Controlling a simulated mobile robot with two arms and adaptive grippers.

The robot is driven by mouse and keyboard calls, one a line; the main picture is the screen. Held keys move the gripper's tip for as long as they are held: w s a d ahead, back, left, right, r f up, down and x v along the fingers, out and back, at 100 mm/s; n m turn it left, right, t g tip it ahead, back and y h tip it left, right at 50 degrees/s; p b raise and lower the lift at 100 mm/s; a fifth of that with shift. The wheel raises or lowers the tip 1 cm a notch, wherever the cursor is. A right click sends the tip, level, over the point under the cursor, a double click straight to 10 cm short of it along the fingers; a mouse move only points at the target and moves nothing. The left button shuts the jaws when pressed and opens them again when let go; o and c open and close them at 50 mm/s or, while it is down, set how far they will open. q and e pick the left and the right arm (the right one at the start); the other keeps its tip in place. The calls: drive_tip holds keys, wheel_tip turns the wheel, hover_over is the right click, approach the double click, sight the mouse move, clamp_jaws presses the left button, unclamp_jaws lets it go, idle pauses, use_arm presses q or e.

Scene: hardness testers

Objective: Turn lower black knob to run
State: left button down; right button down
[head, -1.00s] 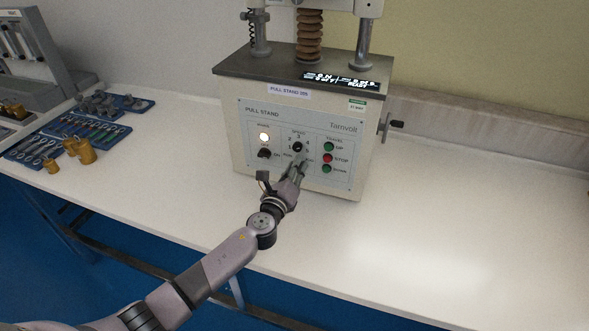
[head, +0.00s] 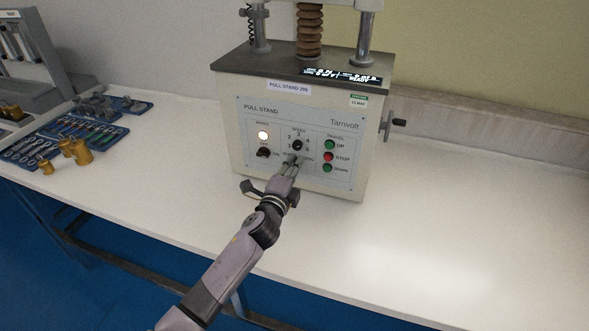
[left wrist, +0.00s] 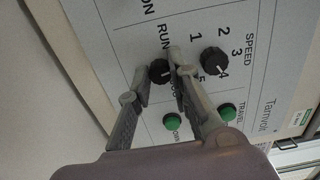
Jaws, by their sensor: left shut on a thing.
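The pull stand (head: 320,185) has a grey front panel with black knobs and buttons. My left gripper (head: 292,161) reaches the panel just below the speed knob (head: 297,145) in the head view and covers the lower black knob there. In the left wrist view the lower black knob (left wrist: 160,72) sits between the two fingertips of my left gripper (left wrist: 159,68), which is shut on it. The word RUN shows beside this knob; the label on its other side is partly hidden by a finger. The speed knob (left wrist: 214,61) is close beside one finger. My right gripper is not in view.
Green and red travel buttons (head: 328,157) are right of the gripper. A power switch (head: 263,153) under a lit lamp (head: 263,135) is to the left. Blue tool trays (head: 75,140) and brass weights (head: 80,152) lie at left. The bench (head: 450,230) at right is clear.

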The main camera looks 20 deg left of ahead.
use_arm(q)
drive_tip(key=shift+n, duration=3.3)
drive_tip(key=c, duration=1.5)
unclamp_jaws()
drive_tip(key=shift+o, duration=0.2)
